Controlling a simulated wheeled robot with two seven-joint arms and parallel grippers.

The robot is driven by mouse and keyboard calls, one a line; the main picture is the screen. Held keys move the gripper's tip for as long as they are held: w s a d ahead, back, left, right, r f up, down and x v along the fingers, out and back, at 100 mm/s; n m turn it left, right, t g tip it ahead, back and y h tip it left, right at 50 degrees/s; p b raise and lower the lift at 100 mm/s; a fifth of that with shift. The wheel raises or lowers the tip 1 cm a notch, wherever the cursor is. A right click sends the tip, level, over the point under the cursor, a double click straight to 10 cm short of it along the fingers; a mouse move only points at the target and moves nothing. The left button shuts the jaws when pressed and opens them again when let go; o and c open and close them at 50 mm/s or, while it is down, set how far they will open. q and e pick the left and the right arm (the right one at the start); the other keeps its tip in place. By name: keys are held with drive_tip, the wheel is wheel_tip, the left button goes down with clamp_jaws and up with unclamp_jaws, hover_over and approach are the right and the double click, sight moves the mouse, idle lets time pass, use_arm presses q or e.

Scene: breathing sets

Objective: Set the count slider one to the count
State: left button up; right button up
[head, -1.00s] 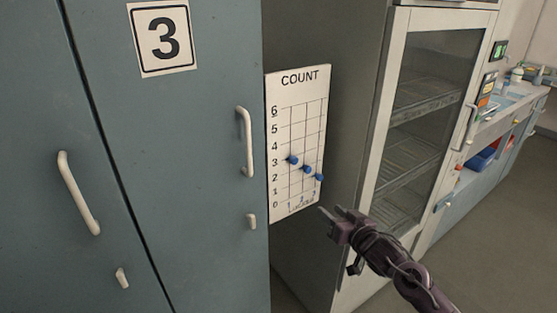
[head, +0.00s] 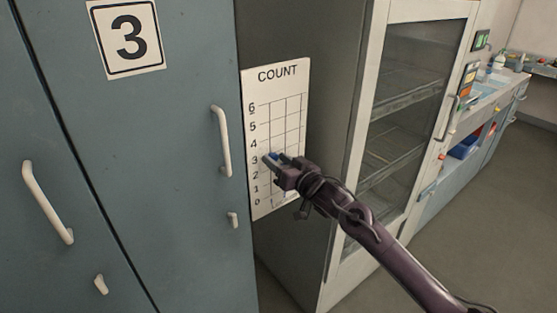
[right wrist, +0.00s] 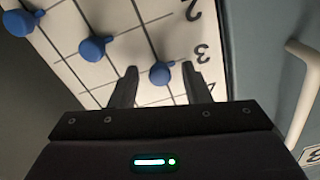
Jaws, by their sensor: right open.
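A middle knob (right wrist: 93,48) and a third knob (right wrist: 19,21) sit in the other columns, outside the fingers. In the head view my gripper mostly hides the knobs. My left gripper is not in view.
Cabinet 3 (head: 180,230) stands at the left, with a white handle (head: 222,140) close beside the board. A glass-door cabinet (head: 410,75) stands to the right. A counter (head: 490,95) with small items is farther right. The floor at lower right is clear.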

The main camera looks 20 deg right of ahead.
drive_tip(key=shift+c, duration=0.9)
clamp_jaws()
drive_tip(key=shift+f, duration=0.15)
wheel_tip(320, 180, down, 5)
drive_tip(key=b, duration=0.2)
drive_tip(key=shift+b, duration=0.35)
drive_tip(key=shift+o, duration=0.9)
unclamp_jaws()
